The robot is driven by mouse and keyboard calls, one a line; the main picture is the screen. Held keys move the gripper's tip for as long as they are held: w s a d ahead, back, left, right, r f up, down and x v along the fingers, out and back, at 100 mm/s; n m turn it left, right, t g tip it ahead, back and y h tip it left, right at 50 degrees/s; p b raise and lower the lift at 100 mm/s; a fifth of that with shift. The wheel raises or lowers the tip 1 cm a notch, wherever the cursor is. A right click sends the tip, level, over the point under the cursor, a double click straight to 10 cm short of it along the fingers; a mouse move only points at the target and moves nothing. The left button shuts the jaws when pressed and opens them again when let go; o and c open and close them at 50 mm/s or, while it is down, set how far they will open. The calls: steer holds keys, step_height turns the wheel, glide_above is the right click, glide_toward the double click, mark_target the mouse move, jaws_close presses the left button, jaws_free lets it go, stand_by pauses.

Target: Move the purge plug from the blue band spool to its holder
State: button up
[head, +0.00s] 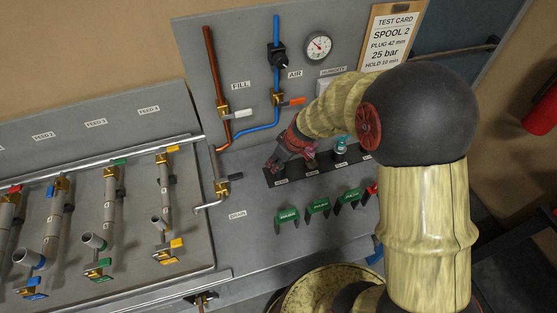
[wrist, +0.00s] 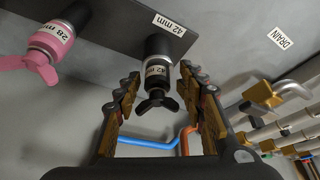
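The black purge plug marked 42 mm (wrist: 157,82) sits in the dark holder rail (wrist: 105,25) beside the 42 mm label, its wing end facing the wrist camera. My gripper (wrist: 160,108) is open, with a finger on each side of the plug and gaps between. In the head view my gripper (head: 282,155) is at the left end of the holder rail (head: 325,165) and largely hides the plug there. The blue band spool (head: 47,215) stands at the left on the grey bench; no plug shows at its lower open pipe end (head: 28,258).
A pink 28 mm plug (wrist: 50,45) is beside the black one; a teal plug (head: 341,148) stands further right. Green clips (head: 318,207) are below the rail. The drain valve (head: 225,186) and pipes are close left. A test card (head: 392,38) names spool 2 and 42 mm.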

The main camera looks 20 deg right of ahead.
steer(key=shift+o, duration=0.9)
steer(key=v, duration=1.2)
